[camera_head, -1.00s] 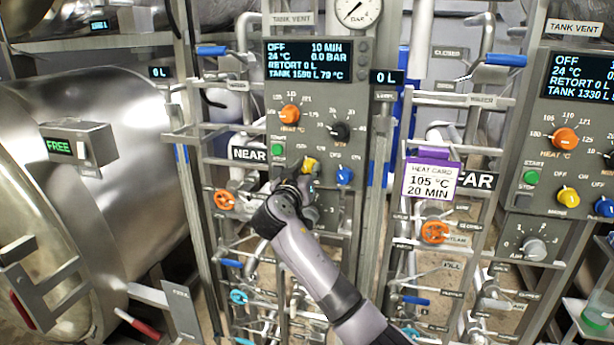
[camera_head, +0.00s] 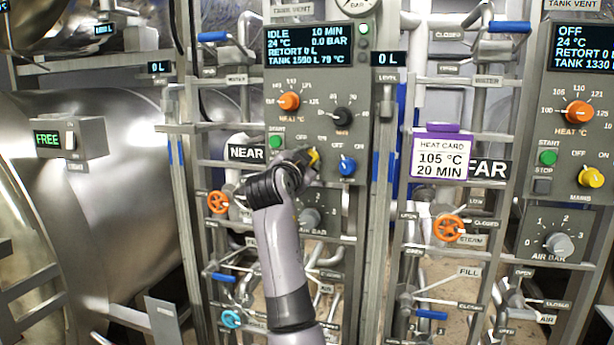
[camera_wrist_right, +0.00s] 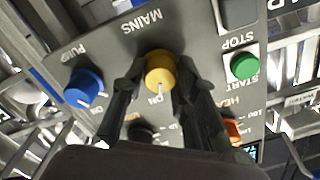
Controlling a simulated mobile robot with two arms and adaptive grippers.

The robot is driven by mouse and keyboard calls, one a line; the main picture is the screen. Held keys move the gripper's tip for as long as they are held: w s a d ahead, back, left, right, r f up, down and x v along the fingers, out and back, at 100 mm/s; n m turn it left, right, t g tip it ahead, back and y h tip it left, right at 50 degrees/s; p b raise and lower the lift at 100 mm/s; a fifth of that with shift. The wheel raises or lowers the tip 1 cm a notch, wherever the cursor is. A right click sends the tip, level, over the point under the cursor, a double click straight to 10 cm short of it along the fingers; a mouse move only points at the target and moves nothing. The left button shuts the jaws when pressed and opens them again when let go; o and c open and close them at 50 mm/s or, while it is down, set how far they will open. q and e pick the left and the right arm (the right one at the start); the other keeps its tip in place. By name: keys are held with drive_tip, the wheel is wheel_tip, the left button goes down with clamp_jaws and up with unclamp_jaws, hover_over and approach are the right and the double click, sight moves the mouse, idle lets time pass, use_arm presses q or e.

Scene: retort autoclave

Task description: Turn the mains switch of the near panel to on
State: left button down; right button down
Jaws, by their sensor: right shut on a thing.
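The near panel (camera_head: 372,60) stands at the middle of the head view, with the NEAR label (camera_head: 247,153) at its left. Its display (camera_head: 318,46) reads IDLE, 10 MIN, 24 °C, 0.0 BAR. The yellow mains switch (camera_head: 314,157) is partly hidden by my right gripper (camera_head: 304,158). In the wrist view, the fingers of my right gripper (camera_wrist_right: 160,82) are shut on the yellow mains switch (camera_wrist_right: 160,66), one on each side. The knob's white pointer mark is directed at the ON label (camera_wrist_right: 157,99). My left gripper is not in view.
The blue pump knob (camera_head: 347,166) sits right beside the mains switch, and the green start button (camera_head: 275,142) is to its left. A purple-topped heat card (camera_head: 440,155) reads 105 °C, 20 MIN. The far panel (camera_head: 560,92) stands at the right.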

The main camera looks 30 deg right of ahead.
drive_tip(key=shift+m+b, duration=0.65)
drive_tip(key=shift+m, duration=0.35)
drive_tip(key=c, duration=1.3)
unclamp_jaws()
drive_tip(key=v, duration=1.2)
